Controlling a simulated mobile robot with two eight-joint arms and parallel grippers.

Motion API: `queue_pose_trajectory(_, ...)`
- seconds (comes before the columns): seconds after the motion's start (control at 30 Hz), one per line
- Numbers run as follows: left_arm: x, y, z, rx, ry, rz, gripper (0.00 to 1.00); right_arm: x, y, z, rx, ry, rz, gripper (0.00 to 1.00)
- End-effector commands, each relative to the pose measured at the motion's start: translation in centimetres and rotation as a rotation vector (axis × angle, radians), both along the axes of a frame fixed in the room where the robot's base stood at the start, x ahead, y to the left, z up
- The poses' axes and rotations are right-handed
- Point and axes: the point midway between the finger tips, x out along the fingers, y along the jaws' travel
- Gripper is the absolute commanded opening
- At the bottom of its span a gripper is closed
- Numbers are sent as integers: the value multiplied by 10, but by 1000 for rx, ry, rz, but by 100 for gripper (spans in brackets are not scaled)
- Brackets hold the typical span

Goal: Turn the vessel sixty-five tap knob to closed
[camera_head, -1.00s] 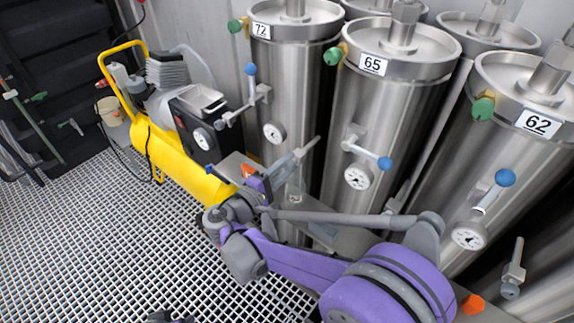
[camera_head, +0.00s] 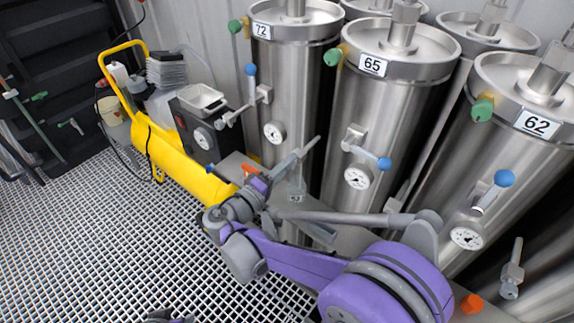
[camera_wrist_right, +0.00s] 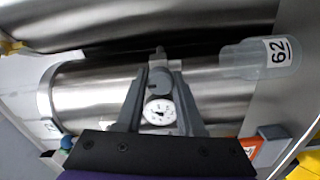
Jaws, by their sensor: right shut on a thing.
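Vessel 65 (camera_head: 390,100) is a steel cylinder in the middle of the head view. Its side tap (camera_head: 352,138) carries a lever with a blue knob (camera_head: 384,163) pointing right and slightly down, above a gauge (camera_head: 357,177). A green knob (camera_head: 332,57) sits near its rim. In the wrist view the clear tube (camera_wrist_right: 228,66) carries a "62" label, beside the gripper's fingers (camera_wrist_right: 160,80). A dark part of my left gripper (camera_head: 168,316) shows at the bottom edge; its jaws are unclear.
Vessel 72 (camera_head: 295,75) stands left and vessel 62 (camera_head: 510,140) right, each with a blue-knobbed tap. A yellow compressor (camera_head: 165,150) stands at the left. The grated floor (camera_head: 90,240) is clear. A gauge (camera_wrist_right: 160,110) shows behind the fingers.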

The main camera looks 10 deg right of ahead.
Motion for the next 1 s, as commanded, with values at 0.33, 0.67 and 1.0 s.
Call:
queue_pose_trajectory(0.33, 0, 0, 0, 0, 0, 0, 50, 0, 0, 0, 1, 1, 0, 62)
queue_pose_trajectory(0.67, 0, 0, 0, 0, 0, 0, 50, -1, 1, 0, 0, 1, 0, 67)
queue_pose_trajectory(1.0, 0, 0, -3, 0, 1, 0, 50, -32, 44, -1, 1, 1, 6, 67)
